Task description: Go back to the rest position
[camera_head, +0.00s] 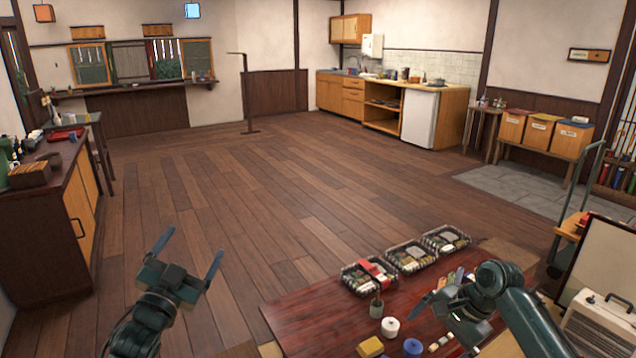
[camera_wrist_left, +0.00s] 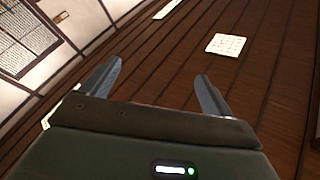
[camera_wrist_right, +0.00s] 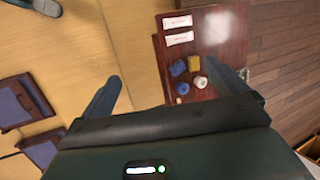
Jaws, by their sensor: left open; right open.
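My left gripper (camera_head: 188,258) is open and empty, held up over the wooden floor to the left of the low table.
Several packed lunch trays (camera_head: 411,256) line the table's far edge, one with a red band. A white spool (camera_head: 390,327), a yellow block (camera_head: 370,346) and a blue spool (camera_head: 412,347) stand near my right gripper. A cabinet (camera_head: 50,225) is at left. The middle floor is free.

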